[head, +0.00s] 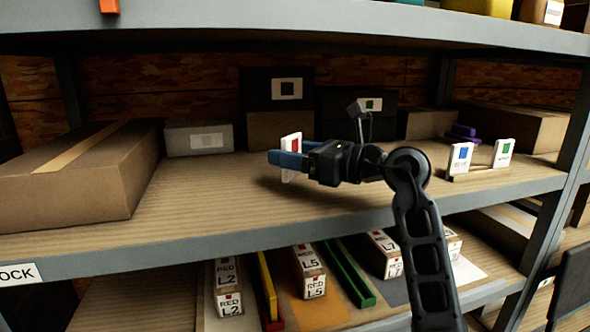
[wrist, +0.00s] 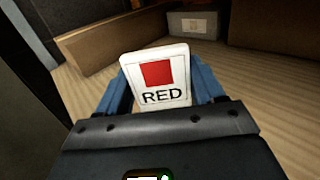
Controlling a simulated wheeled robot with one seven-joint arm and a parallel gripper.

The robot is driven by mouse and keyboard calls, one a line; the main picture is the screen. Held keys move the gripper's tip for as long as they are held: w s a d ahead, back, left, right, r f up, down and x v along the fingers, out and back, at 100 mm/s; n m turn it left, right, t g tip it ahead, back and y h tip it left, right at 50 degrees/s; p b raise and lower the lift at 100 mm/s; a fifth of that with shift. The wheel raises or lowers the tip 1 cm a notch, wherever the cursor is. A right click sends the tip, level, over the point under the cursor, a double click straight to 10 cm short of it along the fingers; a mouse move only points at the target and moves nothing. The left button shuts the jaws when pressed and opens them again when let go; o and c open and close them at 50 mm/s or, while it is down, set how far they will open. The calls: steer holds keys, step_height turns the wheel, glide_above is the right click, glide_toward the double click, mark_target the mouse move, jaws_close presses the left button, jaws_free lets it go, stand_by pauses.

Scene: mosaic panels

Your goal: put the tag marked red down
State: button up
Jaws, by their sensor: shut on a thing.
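The tag marked red (wrist: 163,97) is a white upright plate with a red square above the word RED. In the head view the tag (head: 291,144) is seen nearly edge-on above the middle shelf. My gripper (head: 288,160) has blue fingers and is shut on the tag. In the wrist view the gripper (wrist: 160,100) has a finger on each side of it. I cannot tell whether the tag's lower edge touches the shelf. A wooden holder (head: 478,174) on the right of the shelf bears a blue-marked tag (head: 460,158) and a green-marked tag (head: 503,153).
A large cardboard box (head: 70,190) fills the shelf's left side. A grey box (head: 198,139) and dark boxes (head: 279,88) stand at the back. The shelf's front left-centre is clear. The upper shelf (head: 300,22) hangs overhead. Labelled boxes (head: 310,270) sit on the shelf below.

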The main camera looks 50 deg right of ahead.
mark_target(293, 178)
steer(key=shift+f, duration=1.55)
steer(key=shift+f, duration=0.15)
steer(key=o, duration=1)
steer(key=s, duration=0.4)
steer(key=s+d+b, duration=0.1)
steer(key=s, duration=0.3)
steer(key=s+d, duration=0.1)
steer(key=s, duration=0.2)
steer(key=shift+s+d, duration=0.1)
steer(key=shift+s, duration=0.3)
